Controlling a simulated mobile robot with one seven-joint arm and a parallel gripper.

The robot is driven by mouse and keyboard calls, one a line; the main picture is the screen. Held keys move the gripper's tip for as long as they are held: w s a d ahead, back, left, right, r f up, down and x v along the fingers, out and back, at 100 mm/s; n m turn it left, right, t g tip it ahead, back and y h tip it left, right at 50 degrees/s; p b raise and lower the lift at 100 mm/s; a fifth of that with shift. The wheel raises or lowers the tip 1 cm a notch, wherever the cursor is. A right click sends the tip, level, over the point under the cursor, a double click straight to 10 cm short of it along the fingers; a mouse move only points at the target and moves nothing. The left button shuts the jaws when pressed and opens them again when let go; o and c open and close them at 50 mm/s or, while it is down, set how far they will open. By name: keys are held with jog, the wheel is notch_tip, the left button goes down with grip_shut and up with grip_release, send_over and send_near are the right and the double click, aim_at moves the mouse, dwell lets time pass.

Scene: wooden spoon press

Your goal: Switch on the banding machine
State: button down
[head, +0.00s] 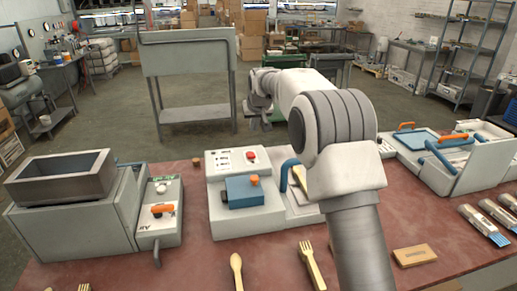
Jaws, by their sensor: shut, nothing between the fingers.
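Three grey machines stand on the red table; no readable label tells which is the banding machine. The left machine (70,230) carries a metal hopper, with a control box (160,238) beside it bearing an orange switch handle (162,209). The middle machine (228,165) has a red button (250,156), a blue block (243,191) with an orange knob (254,180), and a blue handle. The right machine (470,168) has a blue panel and orange handle (406,125). My gripper (256,113) is raised behind the middle machine, shut and empty, touching nothing visible. My arm hides part of the middle machine.
A wooden spoon (236,268), a wooden fork (312,265), a wooden block (414,255) and brushes (484,224) lie along the table's near side. A grey stand (190,60) is beyond the table. Bare tabletop shows between the left and middle machines.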

jog(key=shift+x, duration=1.05)
jog(key=shift+w, duration=0.15)
send_over(250, 154)
jog(key=s, duration=0.2)
jog(key=f, duration=0.5)
jog(key=f+p, duration=0.1)
jog(key=f, duration=0.1)
jog(key=shift+w+d+f, duration=0.1)
jog(key=shift+d+f, duration=0.15)
jog(key=shift+f, duration=0.05)
notch_tip(250, 154, down, 2)
jog(key=shift+f, duration=0.2)
jog(key=shift+s+f, duration=0.25)
jog(key=shift+f, duration=0.65)
jog(key=shift+f+b, duration=0.1)
jog(key=shift+b, duration=0.25)
